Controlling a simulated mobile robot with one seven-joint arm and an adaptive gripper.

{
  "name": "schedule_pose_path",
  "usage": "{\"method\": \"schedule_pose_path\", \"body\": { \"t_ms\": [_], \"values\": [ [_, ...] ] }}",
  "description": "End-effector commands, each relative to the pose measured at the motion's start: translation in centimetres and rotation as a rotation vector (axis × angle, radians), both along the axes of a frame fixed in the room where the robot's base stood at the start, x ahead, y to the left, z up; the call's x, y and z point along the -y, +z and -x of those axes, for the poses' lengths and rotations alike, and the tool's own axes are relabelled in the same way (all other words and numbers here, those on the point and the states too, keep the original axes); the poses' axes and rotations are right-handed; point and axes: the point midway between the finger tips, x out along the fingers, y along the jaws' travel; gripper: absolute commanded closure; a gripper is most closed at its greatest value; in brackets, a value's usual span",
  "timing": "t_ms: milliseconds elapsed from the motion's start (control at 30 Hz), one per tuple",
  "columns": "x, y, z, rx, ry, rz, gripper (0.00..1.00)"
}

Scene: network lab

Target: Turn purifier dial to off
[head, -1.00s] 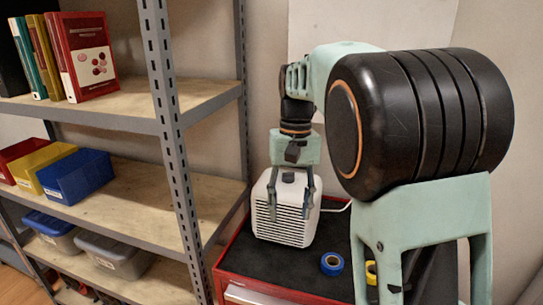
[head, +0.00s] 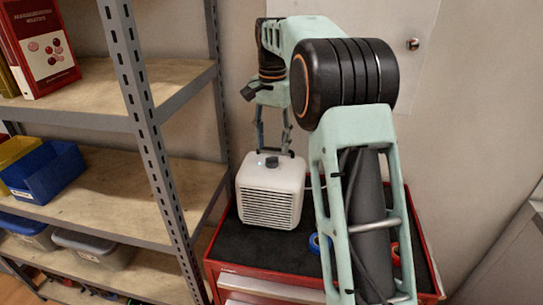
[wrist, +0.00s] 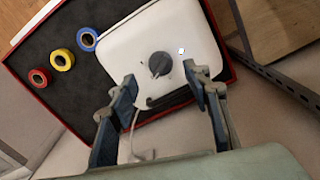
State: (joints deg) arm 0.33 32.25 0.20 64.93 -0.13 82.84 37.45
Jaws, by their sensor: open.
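The white purifier (head: 270,194) stands on the black top of a red tool cabinet, its slatted front facing me. Its dark dial (head: 272,161) is on the top face. In the wrist view the dial (wrist: 160,64) is a round grey knob, with a small light patch on the casing to its right. My gripper (head: 274,152) is above the purifier, pointing down, open and empty. In the wrist view my gripper (wrist: 160,84) has its fingers spread to the left and right of the dial, apart from it. I cannot tell the dial's setting.
Tape rolls lie on the cabinet top (wrist: 75,95): blue (wrist: 87,39), yellow (wrist: 62,60) and red (wrist: 39,78). A metal shelf (head: 150,150) with books and bins stands close on the left. A wall is behind the cabinet.

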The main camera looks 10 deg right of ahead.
Motion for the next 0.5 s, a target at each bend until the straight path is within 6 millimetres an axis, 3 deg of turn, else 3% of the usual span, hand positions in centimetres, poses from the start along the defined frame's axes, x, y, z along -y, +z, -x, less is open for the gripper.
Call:
{"method": "schedule_pose_path", "body": {
  "t_ms": [200,500],
  "values": [
    [0.0,-3.4,0.1,-0.002,0.000,0.000,0.56],
    [0.0,-4.6,0.0,0.001,0.001,0.000,0.56]
  ]
}}
